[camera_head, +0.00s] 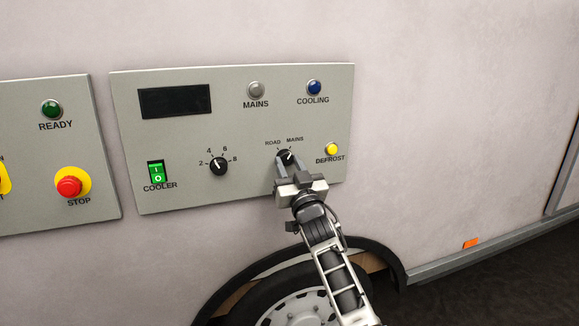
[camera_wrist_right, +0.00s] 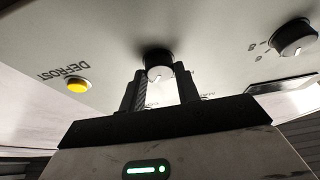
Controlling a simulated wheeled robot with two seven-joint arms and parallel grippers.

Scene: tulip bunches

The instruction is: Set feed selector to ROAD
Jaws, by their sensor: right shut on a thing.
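The feed selector (camera_head: 285,155) is a small black knob with a white pointer, low on the right side of the grey cooler panel, under the labels ROAD and MAINS. Its pointer appears to lean up and right, towards MAINS. My right gripper (camera_head: 288,161) reaches up from below and is shut on the knob, one finger on each side. In the right wrist view the knob (camera_wrist_right: 158,60) sits between the tips of the two dark fingers, and its labels are partly hidden. My left gripper is not in view.
A yellow DEFROST button (camera_head: 332,149) is close right of the gripper. The numbered dial (camera_head: 218,166) and green COOLER switch (camera_head: 157,172) are to the left. MAINS (camera_head: 256,90) and COOLING (camera_head: 314,87) lamps are above. A red STOP button (camera_head: 70,186) is on the neighbouring panel.

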